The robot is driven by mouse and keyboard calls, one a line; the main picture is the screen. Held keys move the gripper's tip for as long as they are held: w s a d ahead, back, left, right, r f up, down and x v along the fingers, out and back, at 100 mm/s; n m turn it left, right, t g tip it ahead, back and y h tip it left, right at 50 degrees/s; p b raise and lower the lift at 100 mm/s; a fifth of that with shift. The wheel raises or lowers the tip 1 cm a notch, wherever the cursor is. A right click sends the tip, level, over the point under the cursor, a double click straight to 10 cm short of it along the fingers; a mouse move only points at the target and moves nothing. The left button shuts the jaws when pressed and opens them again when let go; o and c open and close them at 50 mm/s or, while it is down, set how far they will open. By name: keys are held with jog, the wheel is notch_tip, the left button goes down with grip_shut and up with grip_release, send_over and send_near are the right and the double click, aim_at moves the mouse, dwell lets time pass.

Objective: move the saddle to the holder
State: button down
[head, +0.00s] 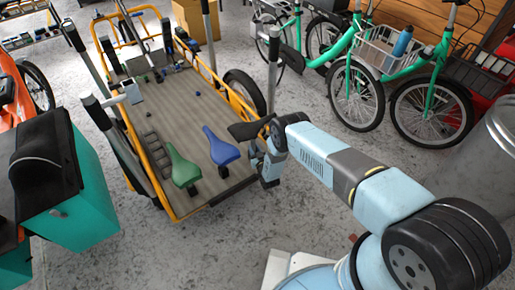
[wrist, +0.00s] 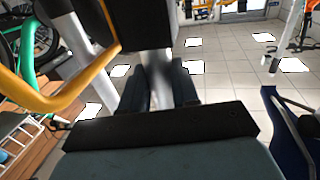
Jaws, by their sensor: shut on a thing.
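A dark saddle (head: 250,129) is at my gripper, above the right edge of the cargo bike's deck. My gripper (head: 267,165) looks shut on its post. In the wrist view the fingers (wrist: 172,88) close around a pale post (wrist: 160,75), with a dark body (wrist: 148,22) above it. A green saddle (head: 182,167) and a blue saddle (head: 221,150) stand side by side on the deck's near end, left of my gripper. I cannot tell which part is the holder.
The cargo bike's wooden deck (head: 185,100) has an orange frame and a dark slotted piece (head: 157,150) on its left. Upright posts (head: 95,110) rise around it. Green bikes (head: 355,90) stand at the back right. A teal box (head: 85,205) is on the left. The concrete floor is clear at the front.

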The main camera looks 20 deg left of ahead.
jog(key=shift+s+f, duration=0.1)
jog(key=shift+f, duration=0.45)
jog(key=c, duration=0.8)
grip_release()
jog(key=shift+d, duration=0.1)
jog(key=shift+d+f, duration=0.1)
jog(key=shift+s+d+f, duration=0.2)
jog(key=shift+s, duration=0.35)
jog(key=shift+s+d+f+g, duration=0.2)
jog(key=shift+s+d+f, duration=0.1)
jog(key=shift+s+f, duration=0.2)
jog(key=shift+s+d+f+g, duration=0.25)
jog(key=shift+s+f, duration=0.15)
jog(key=shift+f, duration=0.15)
jog(key=shift+t, duration=0.45)
jog(key=shift+s+d+r, duration=0.55)
jog(key=shift+s+d, duration=0.55)
jog(key=shift+s, duration=0.2)
jog(key=shift+s+d+r, duration=0.6)
jog(key=shift+s+d, duration=0.45)
jog(key=shift+s, duration=0.3)
jog(key=shift+s+d+r, duration=0.55)
jog(key=shift+s+d, duration=0.55)
jog(key=shift+s, duration=0.2)
